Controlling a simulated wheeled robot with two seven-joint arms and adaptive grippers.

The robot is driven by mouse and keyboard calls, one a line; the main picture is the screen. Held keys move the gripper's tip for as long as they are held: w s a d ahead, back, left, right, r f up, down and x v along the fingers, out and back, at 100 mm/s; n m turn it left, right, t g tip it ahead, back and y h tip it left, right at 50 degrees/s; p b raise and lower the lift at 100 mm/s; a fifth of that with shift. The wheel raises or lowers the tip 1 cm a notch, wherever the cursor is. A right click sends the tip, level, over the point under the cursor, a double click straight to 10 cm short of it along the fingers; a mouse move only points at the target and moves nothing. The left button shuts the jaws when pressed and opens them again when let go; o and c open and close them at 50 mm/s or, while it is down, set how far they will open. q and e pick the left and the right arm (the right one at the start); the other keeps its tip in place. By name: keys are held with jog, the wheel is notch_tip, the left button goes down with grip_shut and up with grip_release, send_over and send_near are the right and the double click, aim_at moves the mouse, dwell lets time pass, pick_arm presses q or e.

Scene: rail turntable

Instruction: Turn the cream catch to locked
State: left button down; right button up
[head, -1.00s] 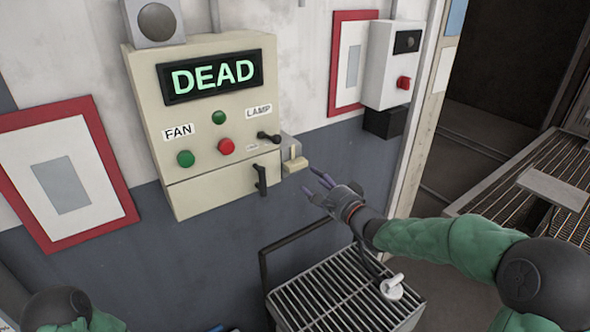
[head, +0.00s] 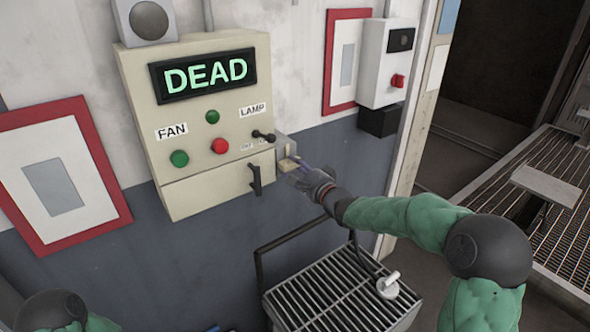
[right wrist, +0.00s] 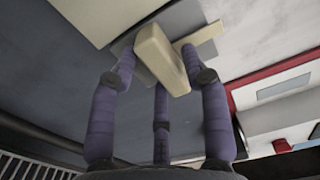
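The cream catch (head: 288,162) is a small block on a grey plate at the right side of the cream control box (head: 190,190). In the right wrist view the catch (right wrist: 163,56) stands out from its plate, between my purple fingers. My right gripper (head: 299,170) is at the catch; in the wrist view its fingers (right wrist: 157,66) are spread, one on each side and one below. I cannot tell whether any finger touches the catch. My left gripper is out of view; only part of my left arm shows at bottom left.
The box carries a lit DEAD display (head: 204,76), green and red buttons, and black levers (head: 255,178) close to the catch. A slatted metal rack (head: 340,295) stands below my right arm. A white box with a red knob (head: 397,80) hangs to the right.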

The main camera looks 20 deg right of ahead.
grip_shut()
jog(key=shift+n, duration=0.3)
jog(key=n+b, duration=0.1)
jog(key=n, duration=0.3)
jog(key=n+b, duration=0.2)
jog(key=n, duration=0.1)
jog(key=n+b, duration=0.1)
jog(key=n, duration=0.3)
jog(key=shift+w+d+n, duration=0.1)
jog(key=shift+d+n, duration=0.15)
jog(key=shift+n, duration=0.05)
jog(key=n+b, duration=0.2)
jog(key=n, duration=0.3)
jog(key=shift+r+n, duration=0.15)
jog(key=shift+n, duration=0.15)
jog(key=o, duration=0.5)
grip_release()
jog(key=shift+r, duration=0.1)
